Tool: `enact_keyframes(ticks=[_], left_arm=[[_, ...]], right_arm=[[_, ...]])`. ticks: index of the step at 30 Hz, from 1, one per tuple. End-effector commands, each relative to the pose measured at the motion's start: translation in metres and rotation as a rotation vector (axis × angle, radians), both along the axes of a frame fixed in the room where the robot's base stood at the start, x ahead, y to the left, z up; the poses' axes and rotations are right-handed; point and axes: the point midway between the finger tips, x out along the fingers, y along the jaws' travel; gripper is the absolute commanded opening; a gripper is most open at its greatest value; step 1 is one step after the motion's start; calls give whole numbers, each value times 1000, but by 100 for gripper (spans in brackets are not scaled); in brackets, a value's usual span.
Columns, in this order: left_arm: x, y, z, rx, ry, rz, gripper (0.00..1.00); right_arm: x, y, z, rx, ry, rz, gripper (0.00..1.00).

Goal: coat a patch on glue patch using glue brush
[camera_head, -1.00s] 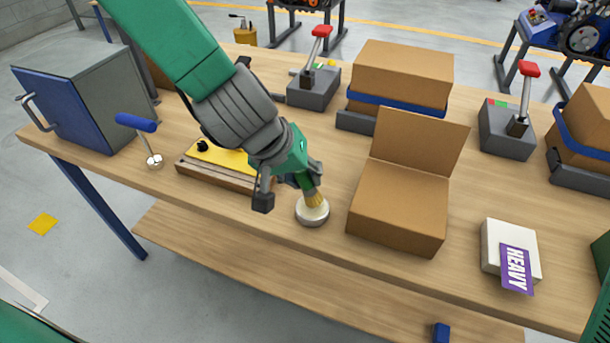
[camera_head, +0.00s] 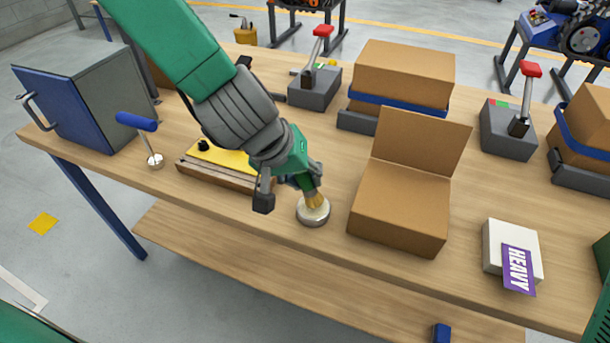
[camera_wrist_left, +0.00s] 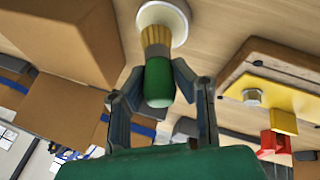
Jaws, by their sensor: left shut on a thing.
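My left gripper (camera_head: 298,182) is shut on the green handle of the glue brush (camera_head: 314,198). The brush points down with its tan bristles over a round white-topped patch (camera_head: 313,213) near the table's front edge. In the left wrist view the gripper (camera_wrist_left: 160,88) holds the green handle of the brush (camera_wrist_left: 157,70) between both fingers. The bristles there overlap the white disc of the patch (camera_wrist_left: 172,14) and appear to touch it. My right gripper is not in view.
An open cardboard box (camera_head: 400,208) stands close to the right of the patch. A wooden block with a yellow plate (camera_head: 230,165) lies to the left. A blue-handled stamp-like tool (camera_head: 139,125) stands farther left. A white box with a HEAVY label (camera_head: 510,245) lies at the right.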

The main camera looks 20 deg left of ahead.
Motion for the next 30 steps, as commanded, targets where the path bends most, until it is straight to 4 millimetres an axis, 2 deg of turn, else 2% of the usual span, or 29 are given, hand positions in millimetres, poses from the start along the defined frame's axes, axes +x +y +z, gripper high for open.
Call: enact_keyframes(ticks=[30], left_arm=[[0,0,-7,0,0,0,0]], right_arm=[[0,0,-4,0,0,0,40]])
